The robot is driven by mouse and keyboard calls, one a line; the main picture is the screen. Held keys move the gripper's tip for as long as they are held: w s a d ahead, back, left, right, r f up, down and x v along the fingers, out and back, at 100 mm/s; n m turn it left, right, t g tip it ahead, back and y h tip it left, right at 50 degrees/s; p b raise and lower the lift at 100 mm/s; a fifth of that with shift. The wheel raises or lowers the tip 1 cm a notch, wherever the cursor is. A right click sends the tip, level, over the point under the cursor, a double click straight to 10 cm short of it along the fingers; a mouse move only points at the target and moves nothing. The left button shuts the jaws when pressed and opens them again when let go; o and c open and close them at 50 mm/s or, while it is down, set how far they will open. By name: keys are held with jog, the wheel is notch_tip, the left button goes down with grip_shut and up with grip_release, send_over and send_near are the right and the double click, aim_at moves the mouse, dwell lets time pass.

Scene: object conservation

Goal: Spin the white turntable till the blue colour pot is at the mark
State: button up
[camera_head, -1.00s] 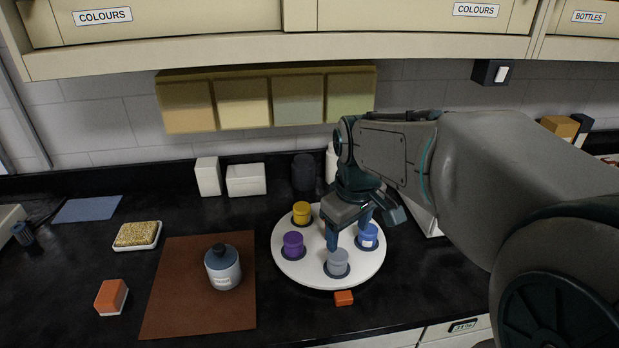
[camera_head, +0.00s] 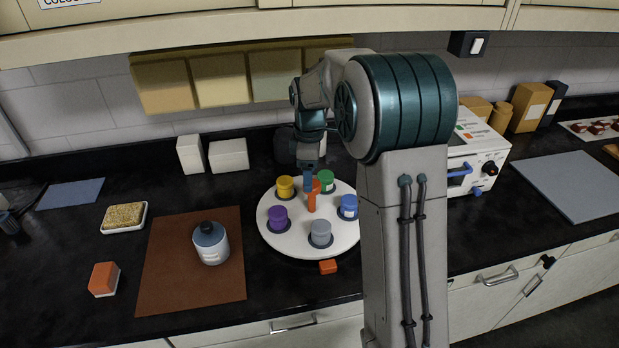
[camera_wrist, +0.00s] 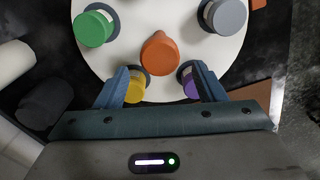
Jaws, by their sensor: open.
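The white turntable (camera_head: 292,240) carries several pots around an orange centre knob (camera_head: 312,196). The blue pot (camera_head: 348,206) is on its right side and is out of the wrist view. The grey pot (camera_head: 320,232) is at the front, closest to the orange mark (camera_head: 328,267) on the counter. The purple pot (camera_head: 278,216), yellow pot (camera_head: 285,187) and green pot (camera_head: 326,180) stand around the left and back. My gripper (camera_wrist: 160,86) is open and empty, above the yellow and purple side. The knob (camera_wrist: 160,54) lies ahead between its fingers; I see no contact.
White boxes (camera_head: 228,155) stand behind, and a white appliance (camera_head: 478,150) is to the right. The front counter strip left of the mark is clear.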

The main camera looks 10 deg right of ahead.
aim_at(312, 200)
jog(key=shift+f, duration=1.3)
grip_shut()
